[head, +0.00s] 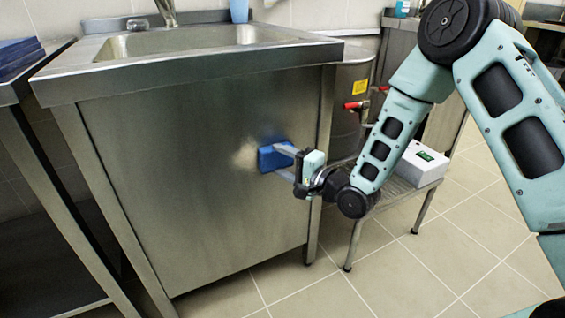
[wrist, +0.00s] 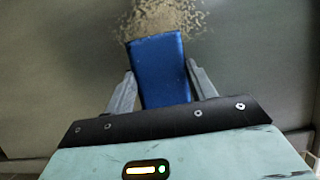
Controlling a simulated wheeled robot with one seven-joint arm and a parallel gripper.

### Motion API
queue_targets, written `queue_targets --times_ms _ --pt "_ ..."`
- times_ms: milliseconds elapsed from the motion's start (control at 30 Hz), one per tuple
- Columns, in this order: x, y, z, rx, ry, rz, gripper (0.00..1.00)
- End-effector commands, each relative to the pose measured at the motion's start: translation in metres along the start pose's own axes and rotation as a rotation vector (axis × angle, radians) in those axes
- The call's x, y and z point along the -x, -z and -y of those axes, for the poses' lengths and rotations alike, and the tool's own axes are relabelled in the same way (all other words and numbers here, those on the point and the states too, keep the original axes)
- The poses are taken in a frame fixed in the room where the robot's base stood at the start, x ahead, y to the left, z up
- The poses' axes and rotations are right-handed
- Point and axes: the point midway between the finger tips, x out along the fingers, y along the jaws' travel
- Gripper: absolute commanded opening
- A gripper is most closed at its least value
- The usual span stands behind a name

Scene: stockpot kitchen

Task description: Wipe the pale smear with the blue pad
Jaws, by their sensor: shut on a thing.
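The pale smear (head: 244,155) is on the upright steel front panel (head: 190,200) under the sink. It also shows in the wrist view (wrist: 165,17) as a speckled beige patch just beyond the pad. The blue pad (head: 268,158) is at the panel, overlapping or beside the smear's right side. My gripper (head: 284,151) is shut on the blue pad, with a finger on each side of it in the wrist view (wrist: 160,88). The pad's far face is hidden, so I cannot tell whether it touches the panel.
A steel sink (head: 190,42) tops the cabinet. A steel table (head: 30,140) is at left. The tiled floor (head: 290,285) in front is clear.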

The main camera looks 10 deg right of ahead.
Motion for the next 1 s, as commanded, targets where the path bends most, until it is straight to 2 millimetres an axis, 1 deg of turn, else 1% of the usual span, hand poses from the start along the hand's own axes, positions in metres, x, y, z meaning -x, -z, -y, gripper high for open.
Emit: queue_targets --times_ms 33,267,633,867,1000 --pt "-0.001 0.001 0.009 0.001 0.004 -0.002 0.37" --pt "-0.004 -0.002 0.010 0.002 0.007 -0.001 0.37" --pt "-0.015 -0.032 0.011 0.001 0.009 0.002 0.37" --pt "-0.017 -0.039 0.010 0.002 0.007 0.000 0.37" --pt "-0.019 -0.047 0.009 0.000 0.006 0.002 0.37"
